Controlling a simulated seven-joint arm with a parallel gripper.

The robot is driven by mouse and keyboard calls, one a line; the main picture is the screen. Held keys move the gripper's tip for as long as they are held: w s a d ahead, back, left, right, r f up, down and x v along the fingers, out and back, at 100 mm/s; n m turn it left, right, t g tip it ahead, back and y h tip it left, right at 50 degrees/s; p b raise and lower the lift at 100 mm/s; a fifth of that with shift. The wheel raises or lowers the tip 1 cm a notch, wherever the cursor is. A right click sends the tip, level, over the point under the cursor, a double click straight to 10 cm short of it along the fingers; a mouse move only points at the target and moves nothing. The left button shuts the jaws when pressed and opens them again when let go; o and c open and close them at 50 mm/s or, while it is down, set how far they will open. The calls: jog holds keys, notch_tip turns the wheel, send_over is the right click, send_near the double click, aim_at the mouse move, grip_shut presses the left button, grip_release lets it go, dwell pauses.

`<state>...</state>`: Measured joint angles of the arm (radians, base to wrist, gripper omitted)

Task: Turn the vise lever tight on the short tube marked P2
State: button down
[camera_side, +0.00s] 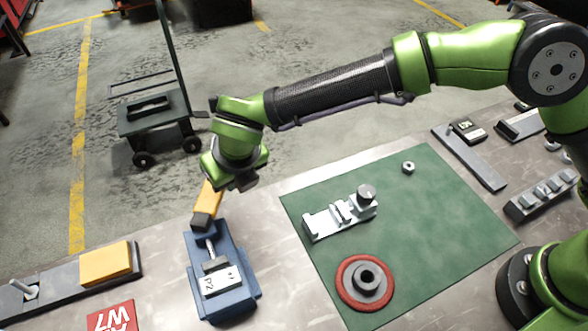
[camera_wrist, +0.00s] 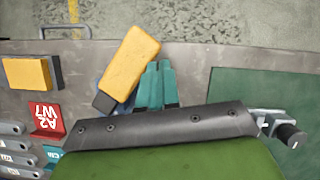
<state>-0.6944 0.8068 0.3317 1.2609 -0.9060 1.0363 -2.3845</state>
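A blue vise (camera_side: 221,297) stands at the table's front edge in the side view, with a grey screw along its top. A pale label reading P2 (camera_side: 209,284) sits between its jaws; the tube's shape is hard to make out. The orange lever (camera_side: 211,196) with a dark end rises at the vise's far end; it also shows tilted in the wrist view (camera_wrist: 138,58). My gripper (camera_side: 236,182) hangs beside and above the lever. In the wrist view two teal strips, apparently my fingers (camera_wrist: 158,86), lie close together right of the lever. Their grip is unclear.
A green mat (camera_side: 430,215) holds a metal fixture (camera_side: 340,213), a red-rimmed disc (camera_side: 365,283) and a nut. A yellow block (camera_side: 106,263) on a grey rail and a red W7 card (camera_side: 112,316) lie left. A cart (camera_side: 155,118) stands on the floor.

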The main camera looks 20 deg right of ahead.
jog(key=shift+w+a+f, duration=0.1)
jog(key=shift+w+a, duration=1)
jog(key=shift+w, duration=0.3)
jog(key=shift+w+a+n, duration=0.3)
jog(key=shift+a+n, duration=0.2)
jog(key=shift+n, duration=0.2)
jog(key=shift+y, duration=0.3)
jog(key=shift+d, duration=0.1)
